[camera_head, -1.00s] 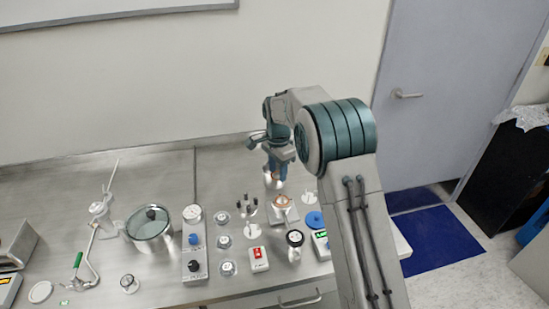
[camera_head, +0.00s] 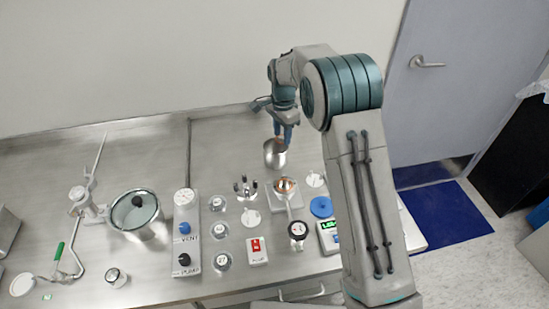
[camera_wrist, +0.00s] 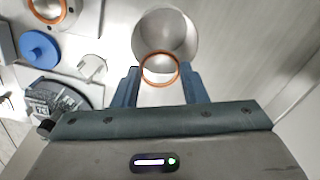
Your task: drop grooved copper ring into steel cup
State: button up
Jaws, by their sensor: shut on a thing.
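My gripper (camera_wrist: 160,85) is shut on a thin copper ring (camera_wrist: 144,70), which sits between the blue fingertips. Any groove on the ring is too small to make out. The steel cup (camera_wrist: 165,22) is directly beyond the fingertips in the wrist view, its open mouth facing the camera. The ring overlaps the near edge of the cup's mouth in that view and appears above it. In the head view the steel cup (camera_head: 275,157) stands upright at the back of the bench, and my gripper (camera_head: 284,138) is just above its rim.
A fixture with a copper-coloured ring (camera_head: 285,184) stands in front of the cup.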

jog(key=shift+f+b, duration=0.3)
jog(key=shift+f, duration=0.65)
jog(key=o, duration=1.2)
jog(key=shift+c, duration=0.2)
jog(key=shift+r, duration=0.1)
notch_tip(320, 180, up, 14)
jog(key=b, duration=0.1)
